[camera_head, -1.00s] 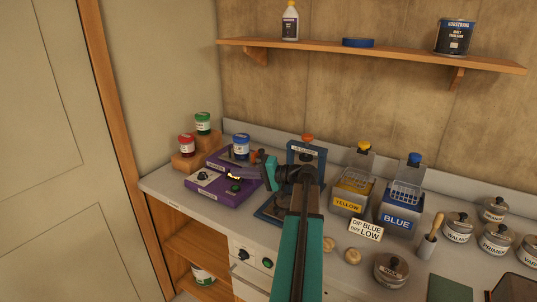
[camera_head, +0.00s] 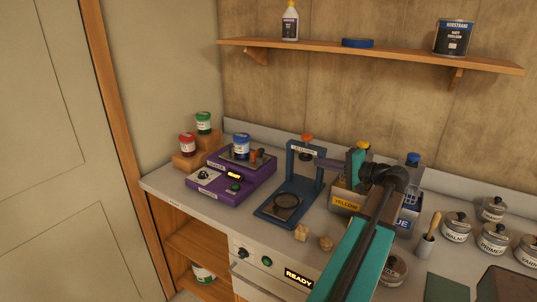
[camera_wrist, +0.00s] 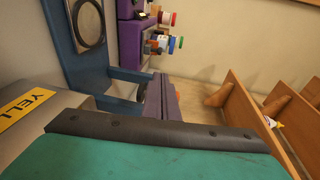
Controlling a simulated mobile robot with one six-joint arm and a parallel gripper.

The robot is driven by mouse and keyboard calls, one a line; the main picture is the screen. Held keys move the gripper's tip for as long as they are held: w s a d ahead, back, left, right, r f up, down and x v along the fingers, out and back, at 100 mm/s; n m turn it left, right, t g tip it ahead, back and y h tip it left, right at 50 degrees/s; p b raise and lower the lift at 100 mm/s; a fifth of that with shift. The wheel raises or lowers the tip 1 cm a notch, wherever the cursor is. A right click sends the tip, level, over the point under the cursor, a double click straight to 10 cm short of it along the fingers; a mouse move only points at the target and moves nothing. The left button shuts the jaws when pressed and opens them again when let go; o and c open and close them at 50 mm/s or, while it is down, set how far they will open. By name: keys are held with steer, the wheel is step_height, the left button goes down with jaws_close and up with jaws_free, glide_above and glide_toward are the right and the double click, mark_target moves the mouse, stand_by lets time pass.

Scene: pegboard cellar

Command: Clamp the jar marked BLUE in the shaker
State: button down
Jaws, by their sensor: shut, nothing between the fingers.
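The purple shaker (camera_head: 222,190) stands at the left end of the bench, with a lit display on its front. A jar with a blue lid (camera_head: 241,146) stands upright on its deck; its label is too small to read. An orange-tipped lever (camera_head: 259,153) is just right of the jar; whether it is clamped I cannot tell. My gripper (camera_head: 321,162) is right of the shaker, beside the blue press, pointing left and apart from the jar. Its purple fingers (camera_wrist: 160,100) are shut and empty in the wrist view.
A blue press (camera_head: 288,205) stands between shaker and gripper. Yellow (camera_head: 346,203) and blue (camera_head: 404,222) dip tanks sit behind my arm. Red (camera_head: 187,145) and green (camera_head: 204,123) jars stand on wooden steps at left. A drawer front below reads READY (camera_head: 299,278).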

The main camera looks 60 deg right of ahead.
steer(key=shift+w, duration=0.1)
stand_by(0.4)
steer(key=p, duration=0.7)
glide_toward(260, 155)
steer(key=w+d+r, duration=0.1)
steer(key=w+r, duration=0.1)
steer(key=w, duration=0.2)
steer(key=shift+w+d+f, duration=0.25)
steer(key=shift+w+f, duration=0.05)
steer(key=shift+f, duration=0.1)
steer(key=shift+w, duration=0.1)
